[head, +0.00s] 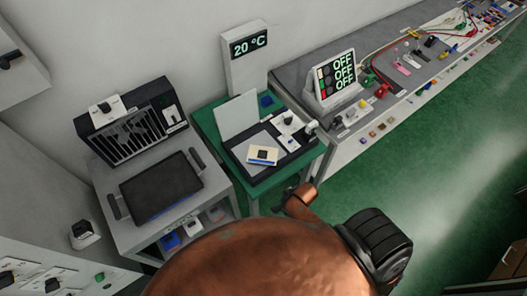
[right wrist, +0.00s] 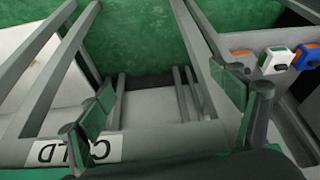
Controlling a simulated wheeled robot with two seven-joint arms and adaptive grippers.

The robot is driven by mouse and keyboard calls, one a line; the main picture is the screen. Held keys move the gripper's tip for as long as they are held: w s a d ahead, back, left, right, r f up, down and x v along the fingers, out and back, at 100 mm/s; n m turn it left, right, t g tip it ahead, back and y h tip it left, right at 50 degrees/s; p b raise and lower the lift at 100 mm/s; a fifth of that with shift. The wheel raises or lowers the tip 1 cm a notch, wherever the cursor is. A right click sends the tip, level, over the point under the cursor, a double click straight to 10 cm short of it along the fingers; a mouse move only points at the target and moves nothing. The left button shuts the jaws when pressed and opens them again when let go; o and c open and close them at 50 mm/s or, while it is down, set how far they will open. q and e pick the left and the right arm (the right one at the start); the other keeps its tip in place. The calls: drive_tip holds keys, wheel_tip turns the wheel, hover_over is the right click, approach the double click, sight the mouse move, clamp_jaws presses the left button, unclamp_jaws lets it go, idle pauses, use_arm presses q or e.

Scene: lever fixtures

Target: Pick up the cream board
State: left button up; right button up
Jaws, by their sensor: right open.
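The cream board (head: 262,155) is a small flat piece with a dark square on it and a blue strip along its front edge. It lies on the dark fixture on the green table (head: 262,186) in the head view. My right gripper (right wrist: 165,102) is open, with its two green-padded fingers wide apart and nothing visible between them. The board does not show in the right wrist view, which looks onto table legs and green floor. My left gripper is not in view.
A grey bench with a dark tray (head: 161,188) stands left of the green table. A long grey bench with an OFF display (head: 337,80) stands right. An upside-down COLD label (right wrist: 78,151) and orange and blue items (right wrist: 275,60) show in the wrist view. Green floor (head: 420,150) is open at right.

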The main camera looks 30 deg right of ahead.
drive_tip(key=w+a+r+n+p, duration=0.1)
drive_tip(key=a+r, duration=0.1)
drive_tip(key=r, duration=0.6)
drive_tip(key=w+a+r+n+p, duration=0.1)
drive_tip(key=a+r+p, duration=0.1)
drive_tip(key=r, duration=0.7)
drive_tip(key=w+a+n+y, duration=0.1)
drive_tip(key=w+a+r+n, duration=0.1)
drive_tip(key=w, duration=0.1)
drive_tip(key=w+a+r+n+y, duration=0.1)
drive_tip(key=shift+w+a+r+y, duration=0.1)
drive_tip(key=shift+w+a+y, duration=0.2)
drive_tip(key=shift+w+a, duration=0.1)
drive_tip(key=w, duration=0.1)
drive_tip(key=w+d+r+n, duration=0.1)
drive_tip(key=w+n, duration=0.1)
drive_tip(key=shift+w+d+r+g, duration=0.2)
drive_tip(key=shift+w+d+g, duration=0.05)
drive_tip(key=shift+d+g, duration=0.15)
approach(263, 154)
drive_tip(key=shift+s+a+f+g, duration=0.1)
drive_tip(key=shift+a+f+g, duration=0.25)
drive_tip(key=shift+f, duration=0.25)
drive_tip(key=x, duration=0.4)
drive_tip(key=w+x, duration=0.1)
drive_tip(key=x, duration=0.2)
drive_tip(key=shift+p, duration=0.4)
drive_tip(key=shift+c, duration=0.7)
